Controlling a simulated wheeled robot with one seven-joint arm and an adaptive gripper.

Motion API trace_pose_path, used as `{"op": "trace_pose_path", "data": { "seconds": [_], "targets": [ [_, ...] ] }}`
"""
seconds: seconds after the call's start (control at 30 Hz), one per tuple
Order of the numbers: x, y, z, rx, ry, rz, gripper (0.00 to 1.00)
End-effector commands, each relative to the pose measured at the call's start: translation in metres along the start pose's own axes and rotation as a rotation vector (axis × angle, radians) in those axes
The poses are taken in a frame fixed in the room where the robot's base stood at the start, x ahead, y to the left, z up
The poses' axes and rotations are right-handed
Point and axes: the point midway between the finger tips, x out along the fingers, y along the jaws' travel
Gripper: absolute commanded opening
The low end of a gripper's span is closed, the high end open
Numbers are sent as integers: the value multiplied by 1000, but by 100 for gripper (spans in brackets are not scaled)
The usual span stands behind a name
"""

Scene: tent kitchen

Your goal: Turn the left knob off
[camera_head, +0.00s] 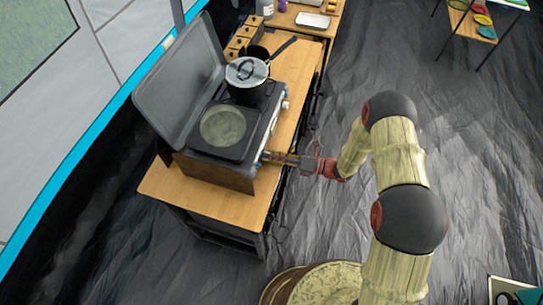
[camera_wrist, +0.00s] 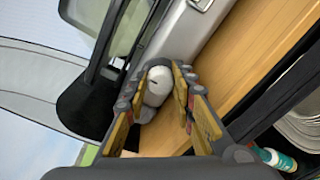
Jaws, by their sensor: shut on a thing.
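The camping stove (camera_head: 253,140) stands on a wooden counter with its grey lid up. Its left knob (camera_wrist: 157,82), white and round, shows in the wrist view between the two fingers, on the stove's front face. My gripper (camera_head: 266,157) reaches in from the right at the stove's near front corner. In the wrist view my gripper (camera_wrist: 161,90) has its fingers on both sides of the left knob, shut on it. The fingers and their size in the head view hide most of this knob. The right knob (camera_head: 285,105) is free, farther along the front.
A lidded pot (camera_head: 247,72) sits on the far burner, its handle pointing right. The wooden counter (camera_head: 215,205) is bare at the near end. A round patterned stool or table (camera_head: 325,285) stands below. Dark floor lies open to the right.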

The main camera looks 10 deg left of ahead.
Motion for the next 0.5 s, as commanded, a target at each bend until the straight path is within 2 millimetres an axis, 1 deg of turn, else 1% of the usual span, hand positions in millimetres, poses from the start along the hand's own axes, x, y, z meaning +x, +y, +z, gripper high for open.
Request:
{"op": "trace_pose_path", "data": {
  "seconds": [0.17, 0.2, 0.3, 0.5],
  "targets": [
    [0, -1, 1, 0, -2, -2, 0],
    [0, -1, 1, -1, -1, -2, 28],
    [0, 0, 1, -1, -1, -2, 33],
    [0, 0, 0, -1, -1, -1, 33]
  ]
}}
